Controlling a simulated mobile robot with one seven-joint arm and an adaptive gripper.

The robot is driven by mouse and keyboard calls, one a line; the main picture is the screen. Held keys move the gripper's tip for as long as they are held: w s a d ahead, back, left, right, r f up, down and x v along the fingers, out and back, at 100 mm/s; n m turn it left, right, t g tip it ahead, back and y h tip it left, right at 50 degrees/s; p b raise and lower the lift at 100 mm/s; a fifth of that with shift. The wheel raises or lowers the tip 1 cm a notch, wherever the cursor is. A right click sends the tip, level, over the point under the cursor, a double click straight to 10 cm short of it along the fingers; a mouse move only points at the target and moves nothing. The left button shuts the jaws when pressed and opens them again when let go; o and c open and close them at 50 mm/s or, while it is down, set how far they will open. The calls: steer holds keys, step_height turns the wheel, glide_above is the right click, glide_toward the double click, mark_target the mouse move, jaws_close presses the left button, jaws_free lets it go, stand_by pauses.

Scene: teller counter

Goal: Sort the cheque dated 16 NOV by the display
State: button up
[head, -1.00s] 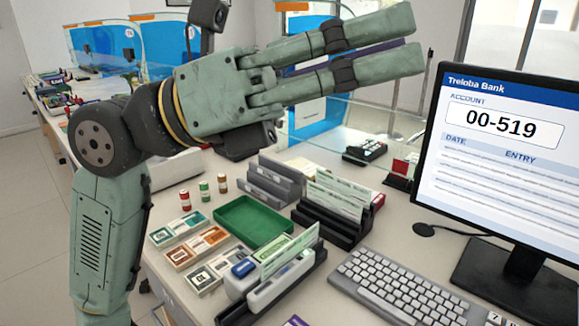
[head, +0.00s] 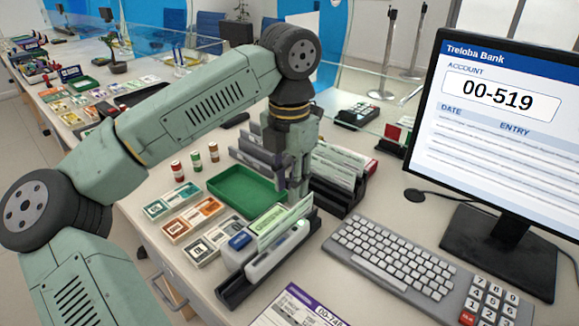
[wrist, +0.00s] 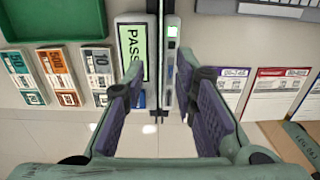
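The monitor (head: 505,125) at the right reads Treloba Bank, account 00-519, above blurred lines under DATE and ENTRY. A pale green cheque (head: 284,228) stands upright in the slot of a grey-white scanner (head: 278,258); its date is not readable. In the wrist view the cheque is a thin edge-on line (wrist: 160,45), beside a green screen (wrist: 132,50) reading PASS. My gripper (head: 298,193) points down just behind the scanner, partly in front of the black rack. In the wrist view my gripper (wrist: 162,72) is open, its fingers either side of the cheque's line, with no visible contact.
A black rack (head: 350,203) with several cheques and a grey rack (head: 250,158) stand behind. A green tray (head: 238,192), note bundles (head: 192,218) and three small bottles (head: 196,161) lie left. The keyboard (head: 390,255) is right; statement sheets (head: 300,305) lie in front.

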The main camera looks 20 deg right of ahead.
mark_target(289, 212)
step_height(289, 212, down, 8)
steer(key=shift+r+p, duration=0.1)
steer(key=shift+p, duration=0.55)
steer(key=shift+c, duration=0.6)
jaws_close()
steer(key=shift+r, duration=0.15)
steer(key=shift+r+p, duration=2.3)
steer(key=shift+r, duration=3.35)
steer(key=shift+d, duration=0.1)
